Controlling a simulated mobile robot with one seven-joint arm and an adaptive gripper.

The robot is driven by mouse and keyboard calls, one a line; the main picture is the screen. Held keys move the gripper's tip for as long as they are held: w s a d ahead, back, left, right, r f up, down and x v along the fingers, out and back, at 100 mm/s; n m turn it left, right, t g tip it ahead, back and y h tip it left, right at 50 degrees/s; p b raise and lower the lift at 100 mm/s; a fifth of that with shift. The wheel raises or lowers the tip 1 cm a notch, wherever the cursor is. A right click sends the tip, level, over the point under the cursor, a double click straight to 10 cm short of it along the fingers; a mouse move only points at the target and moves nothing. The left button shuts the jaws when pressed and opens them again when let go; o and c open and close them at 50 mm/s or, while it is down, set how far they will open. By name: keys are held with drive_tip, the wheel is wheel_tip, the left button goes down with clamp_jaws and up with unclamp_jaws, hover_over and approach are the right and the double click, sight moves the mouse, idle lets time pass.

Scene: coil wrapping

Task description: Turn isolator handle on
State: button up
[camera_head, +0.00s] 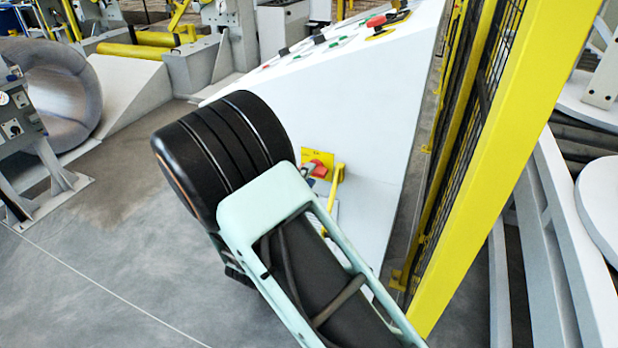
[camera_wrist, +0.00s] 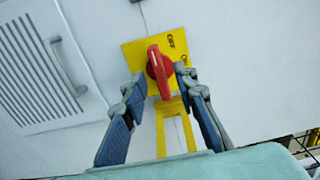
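The red isolator handle (camera_wrist: 157,66) sits on a yellow plate (camera_wrist: 133,52) on a white cabinet face. My gripper (camera_wrist: 159,77) is open, with one fingertip on each side of the handle's lower half. A narrow gap seems to show on each side, so I see no firm grip. In the head view the handle (camera_head: 319,169) shows just past my arm, which hides most of my gripper (camera_head: 307,170).
A yellow bracket (camera_wrist: 160,130) projects below the handle. A vent grille (camera_wrist: 38,65) is on the left of the cabinet face. In the head view, a yellow-framed mesh fence (camera_head: 497,160) stands close on the right. The sloped control panel (camera_head: 330,40) is above; floor is open at left.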

drive_tip(key=shift+w+d, duration=0.2)
drive_tip(key=shift+w, duration=0.35)
clamp_jaws()
